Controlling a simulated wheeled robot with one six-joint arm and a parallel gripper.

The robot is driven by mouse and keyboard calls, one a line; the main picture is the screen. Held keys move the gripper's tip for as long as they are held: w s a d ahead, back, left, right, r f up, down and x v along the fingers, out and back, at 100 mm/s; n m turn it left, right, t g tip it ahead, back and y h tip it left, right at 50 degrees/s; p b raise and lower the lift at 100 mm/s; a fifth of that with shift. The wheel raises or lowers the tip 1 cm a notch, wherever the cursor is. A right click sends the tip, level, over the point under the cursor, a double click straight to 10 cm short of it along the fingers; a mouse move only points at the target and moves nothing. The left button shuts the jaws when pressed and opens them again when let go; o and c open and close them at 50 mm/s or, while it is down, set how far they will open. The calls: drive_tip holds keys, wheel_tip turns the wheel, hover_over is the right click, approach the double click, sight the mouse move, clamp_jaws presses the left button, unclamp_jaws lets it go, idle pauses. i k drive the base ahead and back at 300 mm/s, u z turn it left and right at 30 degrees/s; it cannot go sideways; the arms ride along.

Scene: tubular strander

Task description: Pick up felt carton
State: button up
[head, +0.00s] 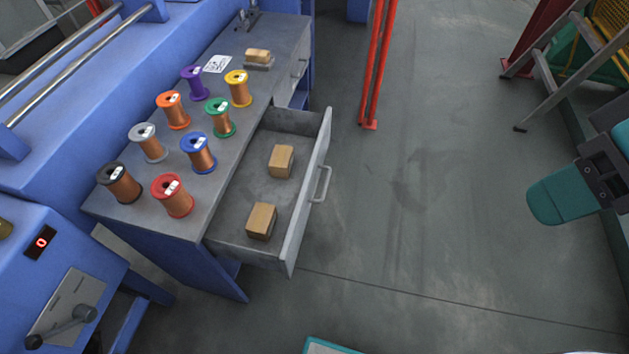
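Two small brown cartons lie in the open grey drawer (241,220). One carton (281,161) is towards the back of the picture, and the other carton (261,221) is nearer the front, close to the drawer's lower wall. A third small brown block or carton (258,56) rests on a grey piece on the bench top. No label can be read on any of them, so I cannot tell which is the felt carton. My gripper is not in view. A teal and dark arm part at the right edge appears to be mine, well away from the drawer.
Several wire spools, such as the red one (173,196) and the green one (220,118), stand on the bench (200,205) beside the drawer. The drawer handle (322,184) juts out to the right. Red posts (375,65) stand behind. Open floor (440,200) lies right.

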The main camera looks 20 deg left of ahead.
sight(261, 223)
drive_tip(key=u, duration=1.5)
drive_tip(key=k, duration=0.5)
drive_tip(key=z, duration=0.85)
drive_tip(key=i, duration=1.25)
drive_tip(key=u, duration=0.75)
